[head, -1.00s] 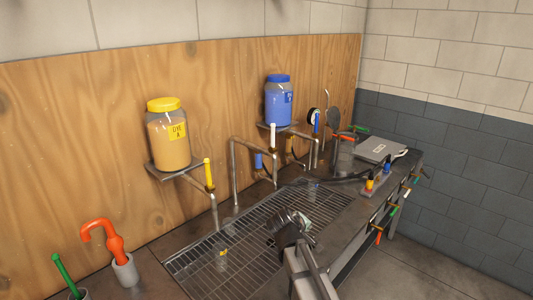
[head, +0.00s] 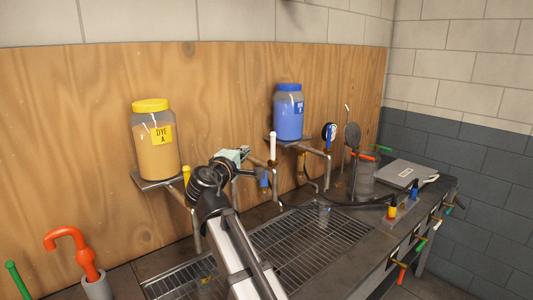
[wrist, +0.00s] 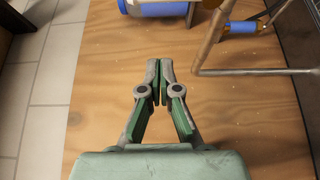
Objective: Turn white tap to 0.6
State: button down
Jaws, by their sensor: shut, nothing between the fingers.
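A white tap handle (head: 273,147) stands upright on the pipework left of the blue-lidded jar in the head view. I cannot make it out in the wrist view. My gripper (head: 245,152) is just left of the white handle in the picture, in front of the wooden panel. In the wrist view my gripper (wrist: 160,68) has its fingertips together with nothing between them. The gap in depth to the handle is hard to judge.
A metal pipe (wrist: 206,45) runs right of my fingers in the wrist view. A yellow-lidded jar (head: 154,142) and a blue jar (head: 289,117) stand on brackets. A blue handle (head: 264,180) hangs below. The grated sink (head: 315,240) lies below my arm.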

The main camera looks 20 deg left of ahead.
aim_at(273, 149)
jog(key=w+p, duration=0.3)
jog(key=w, duration=0.6)
jog(key=shift+s+d+p, duration=0.2)
jog(key=shift+d+p, duration=0.35)
jog(key=shift+d, duration=0.35)
jog(key=shift+s+d+p, duration=0.15)
jog(key=shift+d+p, duration=0.35)
jog(key=shift+d, duration=0.4)
jog(key=shift+d+f+b, duration=0.15)
jog(key=shift+d+b, duration=0.05)
jog(key=shift+b, duration=0.6)
